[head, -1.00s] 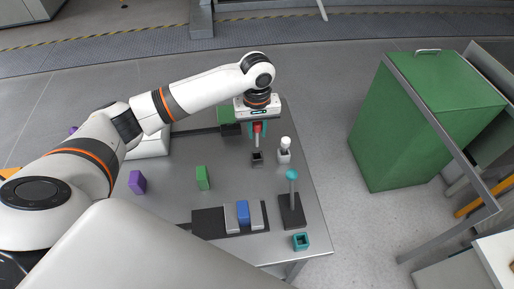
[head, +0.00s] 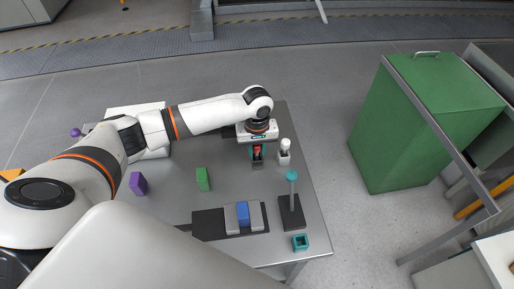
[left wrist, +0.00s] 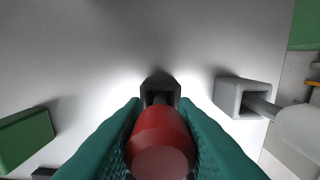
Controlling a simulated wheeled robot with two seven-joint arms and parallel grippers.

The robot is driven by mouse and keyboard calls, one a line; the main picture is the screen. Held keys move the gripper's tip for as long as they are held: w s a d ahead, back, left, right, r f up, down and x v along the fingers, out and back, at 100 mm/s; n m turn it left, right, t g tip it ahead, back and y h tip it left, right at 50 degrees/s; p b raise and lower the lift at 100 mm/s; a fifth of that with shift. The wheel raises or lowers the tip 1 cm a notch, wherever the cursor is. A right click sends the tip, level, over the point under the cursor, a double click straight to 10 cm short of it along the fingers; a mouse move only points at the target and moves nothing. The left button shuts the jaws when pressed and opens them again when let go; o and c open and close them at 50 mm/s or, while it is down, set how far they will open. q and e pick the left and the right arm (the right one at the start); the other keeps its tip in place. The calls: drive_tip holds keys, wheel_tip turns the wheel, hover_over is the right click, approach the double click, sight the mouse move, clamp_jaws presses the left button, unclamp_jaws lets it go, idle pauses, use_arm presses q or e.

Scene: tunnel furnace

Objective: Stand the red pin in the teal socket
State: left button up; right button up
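My left gripper (head: 257,150) is closed on the red pin (left wrist: 160,140), with its teal fingers touching both sides of the pin's red head. The pin points down at a dark square socket (head: 257,164). Its lower end is at the socket's opening in the left wrist view; how deep it sits I cannot tell. The teal socket (head: 300,242), a small open square cup, stands empty at the table's near right corner, well away from the gripper. My right gripper is not in view.
A white pin (head: 286,145) stands in a light socket (head: 284,159) just right of the gripper. A teal-topped post (head: 292,177) rises from a dark base between gripper and teal socket. A blue block (head: 243,214) sits in a fixture, a green block (head: 203,179) left.

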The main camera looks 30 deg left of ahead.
use_arm(q)
drive_tip(key=o, duration=0.4)
drive_tip(key=shift+r, duration=0.1)
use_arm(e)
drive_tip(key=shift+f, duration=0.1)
use_arm(q)
wheel_tip(320, 180, up, 12)
drive_tip(key=shift+r, duration=0.1)
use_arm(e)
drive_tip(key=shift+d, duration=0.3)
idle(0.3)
